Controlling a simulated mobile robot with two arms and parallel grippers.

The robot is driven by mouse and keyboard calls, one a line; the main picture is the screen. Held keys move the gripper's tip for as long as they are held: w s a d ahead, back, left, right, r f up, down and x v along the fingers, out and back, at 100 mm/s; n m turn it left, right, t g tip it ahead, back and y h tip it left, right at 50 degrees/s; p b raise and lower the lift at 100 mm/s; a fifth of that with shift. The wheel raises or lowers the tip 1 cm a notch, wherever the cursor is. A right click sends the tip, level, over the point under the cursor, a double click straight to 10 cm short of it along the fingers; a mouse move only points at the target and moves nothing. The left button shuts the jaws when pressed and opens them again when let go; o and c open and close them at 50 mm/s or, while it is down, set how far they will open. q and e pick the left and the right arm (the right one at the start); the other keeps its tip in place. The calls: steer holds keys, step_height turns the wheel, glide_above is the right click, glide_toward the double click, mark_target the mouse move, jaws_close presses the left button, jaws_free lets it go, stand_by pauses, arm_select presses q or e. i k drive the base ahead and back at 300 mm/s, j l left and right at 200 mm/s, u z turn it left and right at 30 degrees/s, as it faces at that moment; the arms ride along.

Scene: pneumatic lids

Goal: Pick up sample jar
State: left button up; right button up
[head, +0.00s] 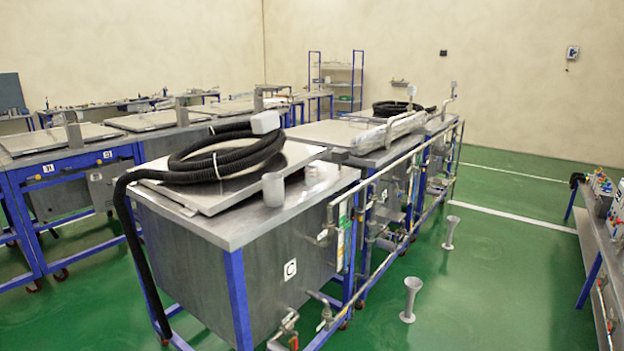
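A plain grey cylindrical cup (273,190), which may be the sample jar, stands upright on the steel top of the nearest tank (240,265), close to its front edge. A smaller pale object (313,173) sits to its right on the same top; its shape is too small to tell. No thing is clearly labelled as a sample jar. Neither of my grippers is in the head view.
A black corrugated hose (222,165) lies coiled on the near tank's lid and hangs down its left side. Pipes and valves (395,165) run along the tank's right side.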

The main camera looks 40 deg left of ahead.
mark_target(311, 170)
steer(key=u, duration=0.85)
steer(key=i+j, duration=0.05)
